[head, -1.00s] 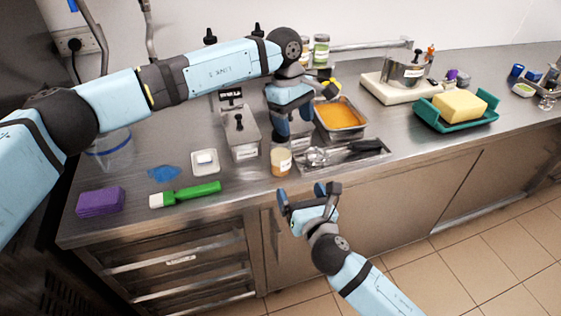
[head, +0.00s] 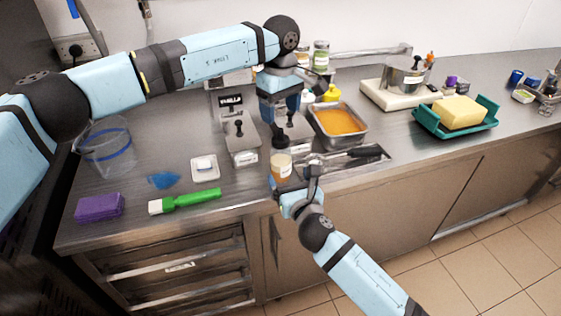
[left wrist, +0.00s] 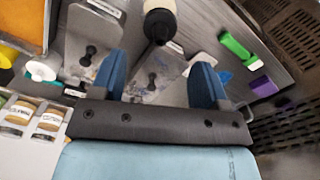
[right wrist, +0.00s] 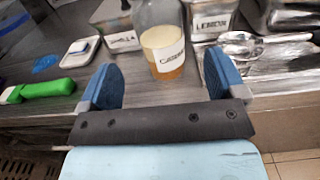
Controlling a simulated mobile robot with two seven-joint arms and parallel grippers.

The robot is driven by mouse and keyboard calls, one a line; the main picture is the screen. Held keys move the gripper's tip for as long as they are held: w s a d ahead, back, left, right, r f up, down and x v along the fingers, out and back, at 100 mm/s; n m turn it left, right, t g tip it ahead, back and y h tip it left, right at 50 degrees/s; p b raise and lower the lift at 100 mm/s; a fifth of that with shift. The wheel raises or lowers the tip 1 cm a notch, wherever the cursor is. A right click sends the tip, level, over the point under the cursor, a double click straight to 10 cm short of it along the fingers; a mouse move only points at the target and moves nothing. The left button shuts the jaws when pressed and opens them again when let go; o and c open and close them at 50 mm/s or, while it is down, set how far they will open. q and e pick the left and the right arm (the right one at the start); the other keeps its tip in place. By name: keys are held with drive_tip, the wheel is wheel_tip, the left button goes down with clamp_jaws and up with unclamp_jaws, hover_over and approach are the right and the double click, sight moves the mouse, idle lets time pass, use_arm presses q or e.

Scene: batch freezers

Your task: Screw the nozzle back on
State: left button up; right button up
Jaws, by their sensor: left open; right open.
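A clear bottle (head: 281,168) with amber contents and a white label stands upright near the counter's front edge. It also shows in the right wrist view (right wrist: 166,45), its top out of frame. A black nozzle (head: 280,141) sits at the bottle's top; it also shows in the left wrist view (left wrist: 158,25). I cannot tell how tightly it is seated. My left gripper (head: 281,115) is open above and behind the nozzle, which lies beyond its fingertips. My right gripper (head: 293,190) is open in front of the bottle, with its fingers (right wrist: 163,80) toward either side.
Metal lidded containers (head: 242,150) stand close behind the bottle. A tray of utensils (head: 345,160) lies to its right, an orange-filled pan (head: 338,121) behind that. A green-handled brush (head: 185,200) and white scale-like square (head: 204,167) lie to the left.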

sight(284, 166)
drive_tip(key=x, duration=0.7)
drive_tip(key=shift+w+a, duration=0.1)
drive_tip(key=shift+w, duration=0.25)
